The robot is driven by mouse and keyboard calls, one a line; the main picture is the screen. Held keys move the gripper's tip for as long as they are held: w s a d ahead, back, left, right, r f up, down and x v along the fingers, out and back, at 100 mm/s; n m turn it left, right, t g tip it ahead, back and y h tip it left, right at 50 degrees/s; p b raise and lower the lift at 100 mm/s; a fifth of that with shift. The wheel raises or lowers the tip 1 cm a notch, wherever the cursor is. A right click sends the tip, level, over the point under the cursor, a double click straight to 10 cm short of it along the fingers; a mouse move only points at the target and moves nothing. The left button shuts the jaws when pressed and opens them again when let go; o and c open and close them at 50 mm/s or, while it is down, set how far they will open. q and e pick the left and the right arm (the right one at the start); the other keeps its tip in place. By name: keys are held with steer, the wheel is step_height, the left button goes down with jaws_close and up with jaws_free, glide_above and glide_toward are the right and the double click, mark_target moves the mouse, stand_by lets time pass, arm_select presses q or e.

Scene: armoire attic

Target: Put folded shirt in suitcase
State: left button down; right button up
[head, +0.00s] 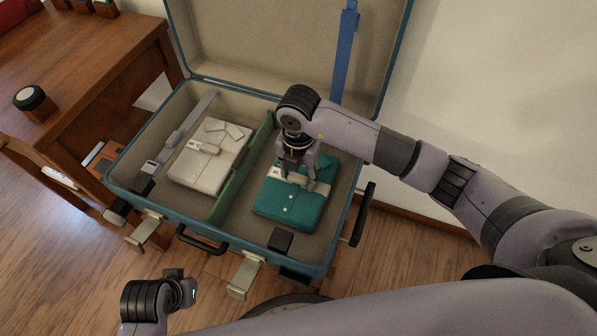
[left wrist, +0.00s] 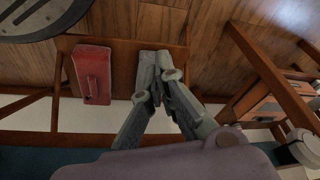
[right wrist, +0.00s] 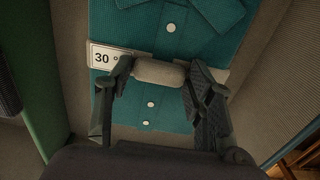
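The open blue suitcase (head: 215,238) has a green divider (head: 240,170) down its middle. A teal folded shirt (head: 290,207) lies in the right compartment, with a pale band marked "30°" and a light cylindrical grip (right wrist: 158,72). My right gripper (head: 297,178) is down over this shirt. In the right wrist view its fingertips (right wrist: 160,75) press on both ends of the grip. A pale grey folded shirt (head: 205,172) with a similar grip lies in the left compartment.
A wooden desk (head: 85,65) with a dark-lidded jar (head: 33,103) stands at the left. The raised lid (head: 270,45) and a wall are behind. Latches (head: 145,232) stick out in front. A red object (left wrist: 92,75) lies on a wooden surface near my left gripper.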

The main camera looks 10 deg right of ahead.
mark_target(298, 176)
steer(key=shift+o, duration=1.4)
steer(key=shift+r, duration=0.15)
arm_select(q)
step_height(298, 176, down, 8)
steer(key=p, duration=0.2)
steer(key=shift+s+f+g, duration=0.15)
steer(key=shift+s+g, duration=0.15)
steer(key=shift+s, duration=0.05)
arm_select(e)
step_height(298, 176, up, 12)
steer(key=shift+c, duration=0.4)
